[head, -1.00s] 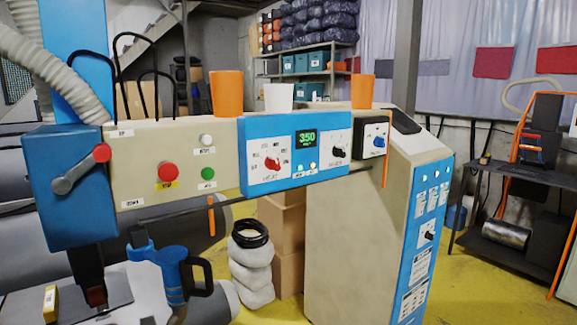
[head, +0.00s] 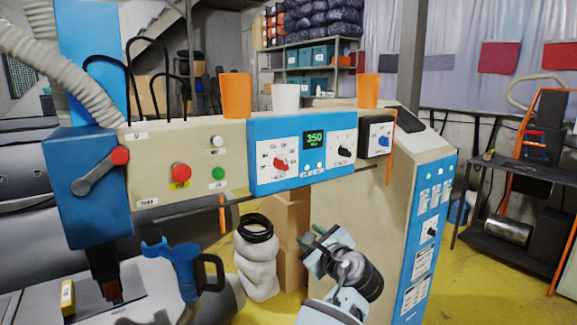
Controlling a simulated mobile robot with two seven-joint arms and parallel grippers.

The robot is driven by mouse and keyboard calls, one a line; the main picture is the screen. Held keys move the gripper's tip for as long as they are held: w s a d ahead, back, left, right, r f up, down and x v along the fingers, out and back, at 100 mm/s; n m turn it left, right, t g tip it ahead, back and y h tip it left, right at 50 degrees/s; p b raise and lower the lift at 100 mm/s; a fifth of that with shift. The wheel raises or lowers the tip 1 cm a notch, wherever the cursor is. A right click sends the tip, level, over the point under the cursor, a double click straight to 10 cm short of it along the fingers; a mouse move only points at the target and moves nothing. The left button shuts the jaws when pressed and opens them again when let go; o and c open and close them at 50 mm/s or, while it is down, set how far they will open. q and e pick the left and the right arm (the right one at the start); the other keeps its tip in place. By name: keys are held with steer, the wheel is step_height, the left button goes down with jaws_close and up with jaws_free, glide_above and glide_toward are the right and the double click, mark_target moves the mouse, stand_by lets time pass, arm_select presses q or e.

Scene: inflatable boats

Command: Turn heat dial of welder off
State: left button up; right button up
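The welder's blue control panel (head: 257,127) faces me on the beige machine head. Its red heat dial (head: 281,163) is on the left part, on a white plate with markings around it, too small to read. A green display (head: 314,139) reads 350. A black dial (head: 344,150) is to its right. My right gripper (head: 312,240) comes in from the bottom, below the panel and apart from it. Its fingertips point up and left; they are small and seen at an angle, so I cannot tell how far they are parted. My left gripper is not in view.
A red button (head: 181,172) and a green button (head: 218,174) are left of the panel. A separate box with a blue knob (head: 383,141) is to its right. Cups stand on top of the machine. A thin dark bar (head: 270,194) runs below the panel.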

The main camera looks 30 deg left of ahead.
mark_target(286, 165)
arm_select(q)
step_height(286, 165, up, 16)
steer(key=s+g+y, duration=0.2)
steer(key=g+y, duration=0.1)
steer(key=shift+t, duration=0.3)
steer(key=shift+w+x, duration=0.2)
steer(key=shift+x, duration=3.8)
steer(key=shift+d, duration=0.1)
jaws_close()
